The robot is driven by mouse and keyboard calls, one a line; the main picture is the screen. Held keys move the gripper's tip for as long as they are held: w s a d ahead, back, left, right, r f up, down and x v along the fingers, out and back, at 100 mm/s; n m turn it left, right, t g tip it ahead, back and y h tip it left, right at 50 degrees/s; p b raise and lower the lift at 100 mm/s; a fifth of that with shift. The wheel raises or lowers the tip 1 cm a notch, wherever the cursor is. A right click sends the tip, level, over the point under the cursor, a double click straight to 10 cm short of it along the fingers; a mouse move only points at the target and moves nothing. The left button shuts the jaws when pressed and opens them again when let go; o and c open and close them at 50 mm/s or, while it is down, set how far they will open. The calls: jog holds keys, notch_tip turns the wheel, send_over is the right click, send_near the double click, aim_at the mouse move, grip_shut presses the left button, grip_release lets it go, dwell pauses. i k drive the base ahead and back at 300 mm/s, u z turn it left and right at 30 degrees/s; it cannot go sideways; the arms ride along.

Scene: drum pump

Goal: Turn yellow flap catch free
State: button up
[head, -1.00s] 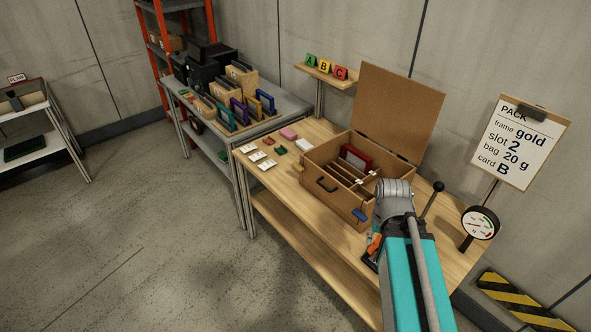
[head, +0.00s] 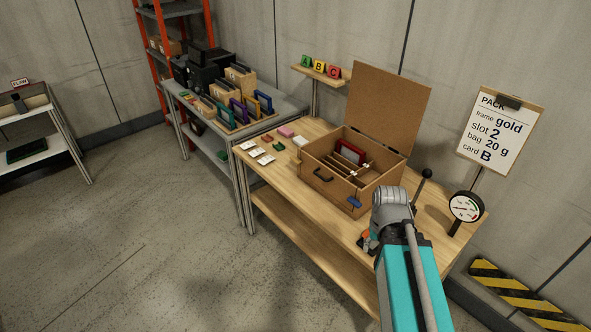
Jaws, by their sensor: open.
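No yellow flap catch can be made out in the head view. The wooden case (head: 318,178) stands on the bench with its lid (head: 388,110) raised. A red frame (head: 351,152) stands among its dividers, and small pale fittings show near its right side. A blue piece (head: 354,202) sits at the case's front right corner. My gripper (head: 366,238) is mostly hidden behind my arm; only a small orange and dark part shows, low over the bench, to the right of and nearer than the case. Its fingertips are not clear, and nothing is seen held in it.
A black-knobbed lever (head: 422,188) and a dial gauge (head: 466,208) stand at the bench's right. White cards (head: 257,152) and small blocks lie left of the case. Coloured frames (head: 250,105) stand on the grey table behind. The bench front (head: 300,195) is clear.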

aim_at(293, 158)
jog(key=k, duration=0.95)
jog(key=u, duration=0.2)
jog(key=i, duration=0.75)
jog(key=u, duration=0.5)
jog(key=i, duration=1.25)
jog(key=z, duration=0.4)
